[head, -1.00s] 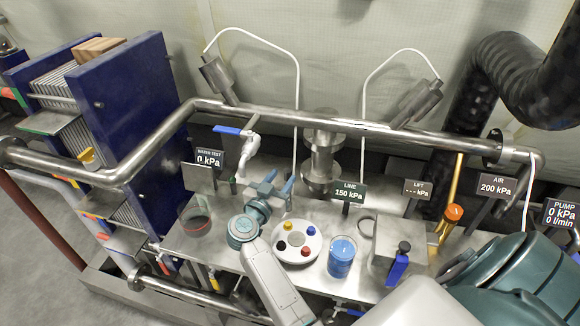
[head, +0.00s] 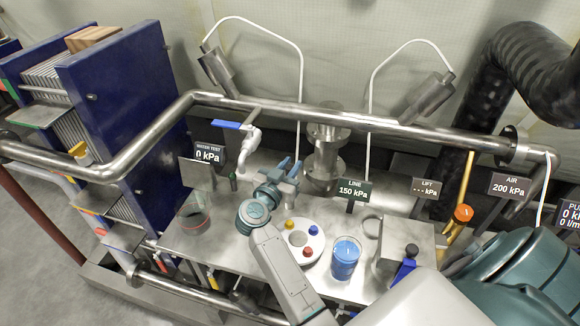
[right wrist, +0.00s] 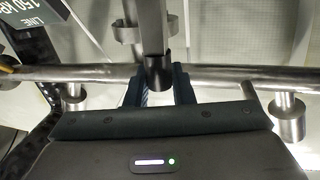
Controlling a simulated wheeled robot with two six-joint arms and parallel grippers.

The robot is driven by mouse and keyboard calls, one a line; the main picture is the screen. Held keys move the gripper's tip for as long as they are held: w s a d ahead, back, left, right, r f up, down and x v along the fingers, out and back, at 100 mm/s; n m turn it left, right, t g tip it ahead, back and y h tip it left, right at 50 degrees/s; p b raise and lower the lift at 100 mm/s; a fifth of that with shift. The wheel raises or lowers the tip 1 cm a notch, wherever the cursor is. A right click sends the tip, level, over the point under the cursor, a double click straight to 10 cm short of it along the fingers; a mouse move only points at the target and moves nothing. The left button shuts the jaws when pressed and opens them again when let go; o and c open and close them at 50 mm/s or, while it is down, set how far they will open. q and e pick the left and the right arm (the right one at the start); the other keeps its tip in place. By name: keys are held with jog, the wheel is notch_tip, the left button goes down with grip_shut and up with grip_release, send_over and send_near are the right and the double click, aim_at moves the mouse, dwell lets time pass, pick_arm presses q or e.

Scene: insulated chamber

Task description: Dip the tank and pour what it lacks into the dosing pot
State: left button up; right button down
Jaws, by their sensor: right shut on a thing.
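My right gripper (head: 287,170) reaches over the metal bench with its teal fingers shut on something. In the right wrist view a dark grey bar with a black round end (right wrist: 158,72) stands between the fingers (right wrist: 158,88); which task object it is I cannot tell. A clear beaker of blue liquid (head: 345,260) stands upright on the bench, right of my right arm. A clear glass vessel with a dark red band (head: 194,218) stands at the left. Which of these vessels is the dosing pot or the tank is not clear. My left gripper is out of view.
A white round tray (head: 296,258) with coloured knobs sits partly behind my arm. A steel pipe (head: 360,128) crosses above the bench, joined to a flanged column (head: 325,158). The LINE sign (head: 352,190) reads 150 kPa.

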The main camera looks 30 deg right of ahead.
notch_tip(320, 180, down, 5)
jog(key=shift+f+b, duration=0.1)
jog(key=shift+b, duration=0.25)
jog(key=c, duration=1.3)
grip_release()
jog(key=shift+a, duration=0.1)
